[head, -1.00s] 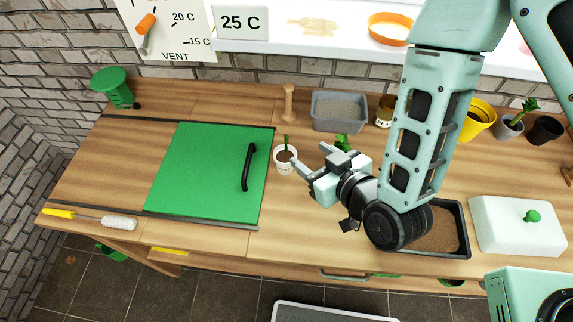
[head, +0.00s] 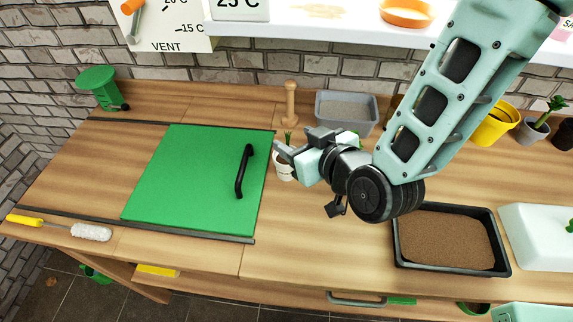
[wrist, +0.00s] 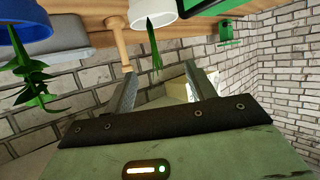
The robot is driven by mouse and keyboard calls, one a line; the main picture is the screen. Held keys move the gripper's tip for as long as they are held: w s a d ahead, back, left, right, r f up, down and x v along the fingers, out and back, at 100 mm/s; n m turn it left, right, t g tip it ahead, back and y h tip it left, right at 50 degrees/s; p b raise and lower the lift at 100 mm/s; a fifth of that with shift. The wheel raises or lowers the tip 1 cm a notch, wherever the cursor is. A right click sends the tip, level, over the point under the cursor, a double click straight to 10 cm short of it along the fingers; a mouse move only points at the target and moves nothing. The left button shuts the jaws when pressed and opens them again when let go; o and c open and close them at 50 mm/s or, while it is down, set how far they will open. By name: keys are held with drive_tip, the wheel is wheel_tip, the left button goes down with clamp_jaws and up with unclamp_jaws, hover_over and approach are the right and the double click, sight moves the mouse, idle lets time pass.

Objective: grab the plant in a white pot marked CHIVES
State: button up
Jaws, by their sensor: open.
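The small white pot (head: 283,172) stands on the wooden bench just right of the green panel, with thin green shoots above its rim. My gripper partly hides it in the head view. Any lettering on it is too small to read. In the wrist view the white pot (wrist: 153,12) is at the top edge, cut off, with its green leaves (wrist: 154,46) pointing down the picture. My gripper (head: 294,146) is open, at the pot in the head view. In the wrist view my gripper (wrist: 162,82) has its fingers apart, with nothing held and the leaf tips near the gap.
A wooden tamper (head: 290,101) and a grey tray (head: 346,111) stand behind the pot. The green panel (head: 195,180) with a black handle lies left. A black soil tray (head: 447,240) is at right. A blue pot (wrist: 22,22) with a leafy plant shows in the wrist view.

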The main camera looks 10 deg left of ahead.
sight(292, 134)
drive_tip(key=shift+p+x, duration=1.15)
drive_tip(key=shift+x, duration=1.7)
drive_tip(key=shift+w+d+r, duration=0.1)
drive_tip(key=shift+w, duration=0.1)
clamp_jaws()
drive_tip(key=shift+r, duration=0.15)
